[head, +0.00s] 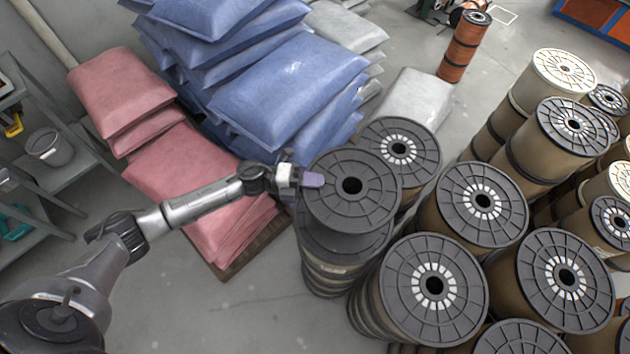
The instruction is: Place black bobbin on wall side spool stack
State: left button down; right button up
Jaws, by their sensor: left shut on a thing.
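The black bobbin (375,208) has a dark ribbed round flange with a plain black centre hole. My left gripper (312,180) reaches in from the left and is shut on the bobbin's left rim; a purple fingertip shows there. Beneath the bobbin is a spool stack (328,273), with a second dark flange showing below the bobbin's front edge. The bobbin overlaps most of the stack's top, so I cannot tell whether it touches or hangs just above. My right gripper is not in view.
Spools with white-marked hubs stand close by: one behind (413,172), others at the right (483,228) and front (400,290). Blue sacks (285,90) and pink sacks (165,165) are piled behind and left. Grey floor (240,315) is clear at front left.

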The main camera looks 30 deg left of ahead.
pick_arm(q)
jog(key=c, duration=1.1)
grip_release()
jog(key=shift+f, duration=0.1)
jog(key=b+v, duration=0.3)
jog(key=v, duration=0.8)
jog(key=s+d+f+n+t+y, duration=0.2)
jog(key=d+f+n+t+y, duration=0.25)
jog(key=n+t+y, duration=0.95)
jog(key=s+d+f+n+g+y, duration=0.1)
jog(key=s+d+f+n+g, duration=0.1)
jog(key=s+n+g, duration=0.5)
jog(key=s+d+f+n+g+y, duration=0.1)
jog(key=s+d+f+n+g, duration=0.1)
jog(key=s+n+g, duration=0.5)
jog(key=s+g, duration=0.4)
jog(key=s, duration=0.3)
jog(key=shift+d+f+n, duration=0.3)
jog(key=shift+n, duration=0.1)
